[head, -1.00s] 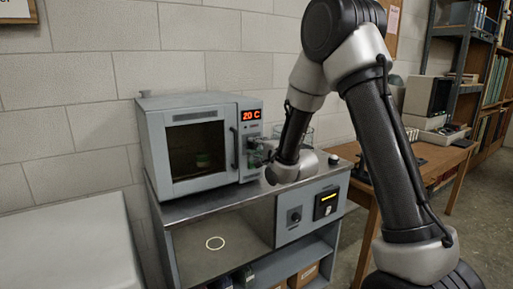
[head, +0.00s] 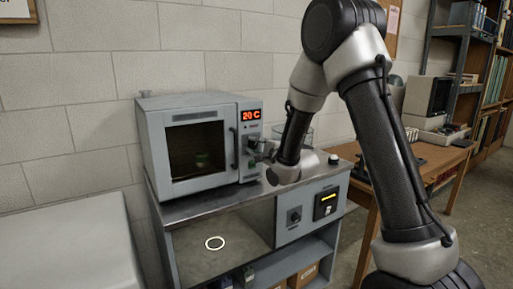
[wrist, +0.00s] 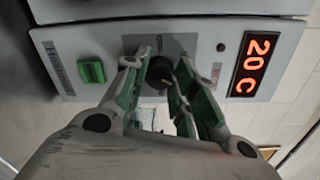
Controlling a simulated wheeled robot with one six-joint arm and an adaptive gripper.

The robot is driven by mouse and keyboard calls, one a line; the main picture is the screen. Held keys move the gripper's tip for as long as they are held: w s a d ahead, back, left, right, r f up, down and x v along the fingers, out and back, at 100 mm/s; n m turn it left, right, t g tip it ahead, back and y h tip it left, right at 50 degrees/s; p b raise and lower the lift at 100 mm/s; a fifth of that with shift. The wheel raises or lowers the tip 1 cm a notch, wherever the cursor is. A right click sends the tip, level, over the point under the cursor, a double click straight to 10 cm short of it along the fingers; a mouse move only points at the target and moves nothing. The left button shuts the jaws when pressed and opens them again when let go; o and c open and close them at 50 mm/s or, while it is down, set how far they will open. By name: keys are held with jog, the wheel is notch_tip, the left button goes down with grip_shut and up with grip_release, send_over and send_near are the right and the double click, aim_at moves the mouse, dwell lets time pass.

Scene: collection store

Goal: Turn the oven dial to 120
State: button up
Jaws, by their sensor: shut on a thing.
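The oven (head: 190,140) is a grey box with a dark window, standing on a metal bench. Its red display (head: 251,115) reads 20 C; the display also shows in the wrist view (wrist: 254,63). The dark round dial (wrist: 159,72) is on the control panel, between the green switch and the display. My gripper (wrist: 158,78) is at the panel with its two green-padded fingers shut on the dial, one on each side. In the head view my gripper (head: 258,150) is small and partly hidden by my wrist. The dial's scale is too blurred to read.
A green rocker switch (wrist: 91,71) sits beside the dial. The oven's door handle (head: 234,148) is left of the panel. The bench (head: 210,207) has a lower panel with a knob (head: 294,216). A wooden table (head: 440,160) stands at right.

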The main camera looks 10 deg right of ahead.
jog(key=o, duration=1)
jog(key=shift+o, duration=0.2)
jog(key=shift+s, duration=0.15)
jog(key=v, duration=0.7)
jog(key=shift+s, duration=0.1)
